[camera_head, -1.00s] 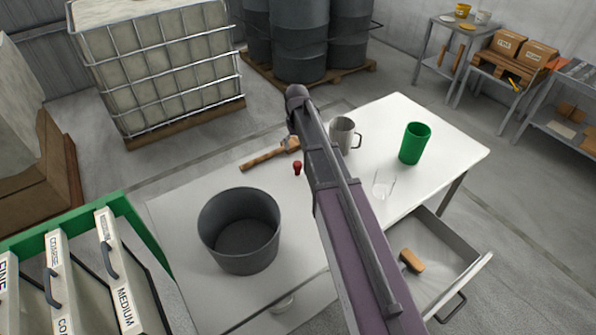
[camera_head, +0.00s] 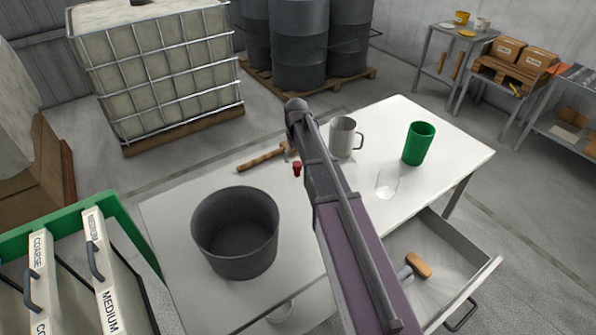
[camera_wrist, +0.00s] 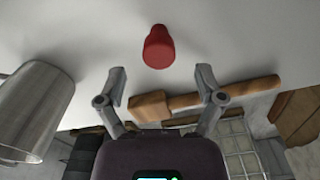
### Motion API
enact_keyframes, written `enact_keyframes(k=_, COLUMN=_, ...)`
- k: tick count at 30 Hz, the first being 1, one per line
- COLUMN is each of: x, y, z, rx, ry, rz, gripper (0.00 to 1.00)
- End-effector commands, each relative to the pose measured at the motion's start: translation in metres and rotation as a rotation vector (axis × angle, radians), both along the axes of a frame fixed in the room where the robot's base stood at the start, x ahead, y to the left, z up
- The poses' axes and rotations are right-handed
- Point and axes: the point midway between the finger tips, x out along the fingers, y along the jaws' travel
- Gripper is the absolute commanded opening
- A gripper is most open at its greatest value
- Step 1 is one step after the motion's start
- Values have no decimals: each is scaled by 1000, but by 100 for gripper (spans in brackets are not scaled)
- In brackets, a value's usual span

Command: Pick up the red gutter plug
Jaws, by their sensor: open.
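The red gutter plug (camera_head: 297,169) stands on the white table, just left of my arm in the head view. It also shows in the wrist view (camera_wrist: 158,48), near the top middle, beyond my fingertips and roughly centred between them. My gripper (camera_wrist: 161,76) is open, with its two fingers spread and nothing between them. A gap shows between the fingertips and the plug.
A wooden-handled hammer (camera_head: 262,158) lies close behind the plug. A metal mug (camera_head: 342,137), a clear glass (camera_head: 387,185) and a green cup (camera_head: 418,144) stand to the right. A dark grey bucket (camera_head: 236,232) stands front left.

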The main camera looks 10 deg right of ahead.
Motion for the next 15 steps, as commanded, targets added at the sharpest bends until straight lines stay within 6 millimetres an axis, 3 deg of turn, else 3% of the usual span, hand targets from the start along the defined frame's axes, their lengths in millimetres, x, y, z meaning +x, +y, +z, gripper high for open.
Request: enact_keyframes(k=15, x=0, y=0, z=-7, rx=0, ry=0, rz=1, gripper=87)
